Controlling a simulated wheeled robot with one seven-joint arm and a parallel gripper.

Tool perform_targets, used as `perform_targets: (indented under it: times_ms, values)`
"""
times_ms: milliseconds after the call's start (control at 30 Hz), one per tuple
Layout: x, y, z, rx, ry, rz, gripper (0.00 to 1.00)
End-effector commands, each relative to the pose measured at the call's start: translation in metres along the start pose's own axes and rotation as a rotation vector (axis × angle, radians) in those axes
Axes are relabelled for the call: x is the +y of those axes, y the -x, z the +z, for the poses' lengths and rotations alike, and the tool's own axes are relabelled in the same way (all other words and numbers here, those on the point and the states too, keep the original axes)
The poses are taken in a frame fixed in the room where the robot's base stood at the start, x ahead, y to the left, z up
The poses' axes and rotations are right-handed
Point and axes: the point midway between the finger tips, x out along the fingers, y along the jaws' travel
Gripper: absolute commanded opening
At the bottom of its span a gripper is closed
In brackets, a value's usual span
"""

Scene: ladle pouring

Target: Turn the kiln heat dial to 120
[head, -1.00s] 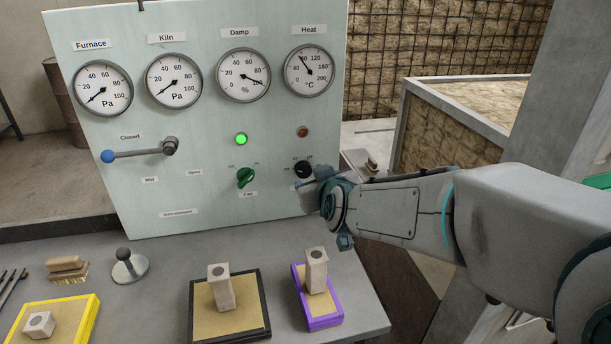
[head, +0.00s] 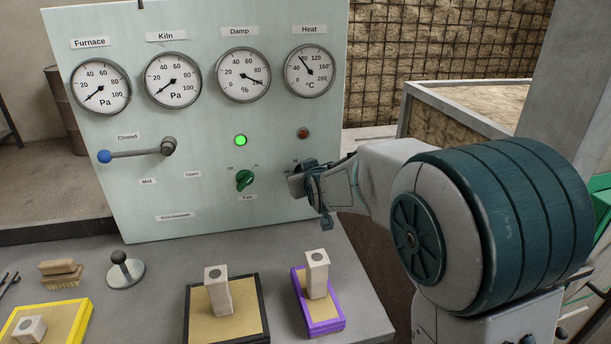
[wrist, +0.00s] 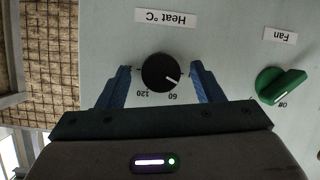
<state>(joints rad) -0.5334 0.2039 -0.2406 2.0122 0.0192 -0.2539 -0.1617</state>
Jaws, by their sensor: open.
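The heat dial (wrist: 161,73) is a round black knob on the pale panel, under a "Heat °C" label that reads upside down in the wrist view. Its white mark points nearer 60 than 120. My gripper (wrist: 160,67) is open, with one blue finger on each side of the dial and small gaps visible.
The green fan knob (head: 244,180) is left of my gripper; it also shows in the wrist view (wrist: 282,86). A blue-tipped lever (head: 140,153) sits farther left. Below, blocks stand on a black-edged tray (head: 265,310) and a purple-edged tray (head: 338,326).

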Motion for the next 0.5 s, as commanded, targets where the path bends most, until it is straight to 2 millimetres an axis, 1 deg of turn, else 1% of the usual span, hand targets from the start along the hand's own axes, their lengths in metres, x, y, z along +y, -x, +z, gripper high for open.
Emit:
perform_targets:
  times_ms: [167,200,267,300,333,500]
  values:
    - [-0.0002,0.0001,0.0001,0.000,0.000,0.000,0.60]
    - [-0.0002,0.0001,0.0001,0.000,0.000,0.000,0.49]
    - [-0.0002,0.0002,0.0001,0.000,0.000,0.000,0.33]
    - [-0.0002,0.0002,0.0001,0.000,0.000,0.000,0.21]
    - [-0.0003,0.0002,0.0002,0.000,0.001,0.000,0.16]
    - [-0.0003,0.0002,0.0003,-0.001,-0.001,-0.001,0.16]
